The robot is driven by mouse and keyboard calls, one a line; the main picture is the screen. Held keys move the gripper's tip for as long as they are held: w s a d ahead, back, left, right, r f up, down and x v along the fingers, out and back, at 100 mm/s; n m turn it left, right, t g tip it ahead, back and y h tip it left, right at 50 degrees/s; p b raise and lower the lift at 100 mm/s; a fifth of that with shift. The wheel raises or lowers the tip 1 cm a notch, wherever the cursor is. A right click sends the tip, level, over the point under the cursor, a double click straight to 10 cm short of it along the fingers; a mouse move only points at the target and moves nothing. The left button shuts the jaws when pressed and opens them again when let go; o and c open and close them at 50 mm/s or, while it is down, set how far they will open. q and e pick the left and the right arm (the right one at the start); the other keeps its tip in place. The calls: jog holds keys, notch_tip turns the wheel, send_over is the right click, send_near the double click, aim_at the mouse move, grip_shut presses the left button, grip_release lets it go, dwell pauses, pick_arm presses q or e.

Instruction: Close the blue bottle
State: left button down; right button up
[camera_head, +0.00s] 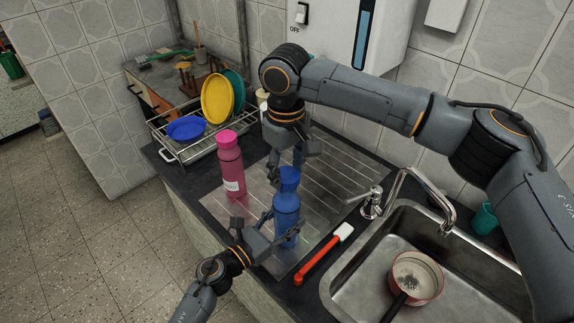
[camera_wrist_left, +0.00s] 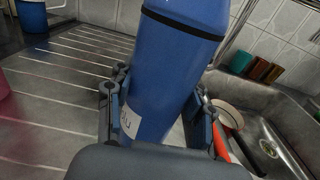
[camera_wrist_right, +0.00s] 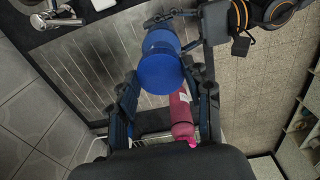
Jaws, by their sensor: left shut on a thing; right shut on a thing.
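The blue bottle (camera_head: 286,214) stands upright on the ribbed steel drainboard. My left gripper (camera_head: 268,228) is shut on its body from the left side; in the left wrist view the bottle (camera_wrist_left: 165,75) fills the space between the fingers. A blue cap (camera_head: 288,178) is at the top of the bottle, and my right gripper (camera_head: 289,164) is shut on it from above. In the right wrist view the round cap (camera_wrist_right: 160,74) lies between the fingertips, with the bottle behind it. I cannot tell whether the cap touches the bottle's rim.
A pink bottle (camera_head: 230,164) stands close on the left. Behind is a dish rack (camera_head: 172,151) with yellow, green and blue dishes. A red-handled brush (camera_head: 322,256) lies at the right, beside the sink (camera_head: 347,290) with a pan (camera_head: 433,264) and tap (camera_head: 410,178).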

dwell(0.4)
jog(key=shift+f, duration=0.85)
jog(key=shift+f, duration=0.6)
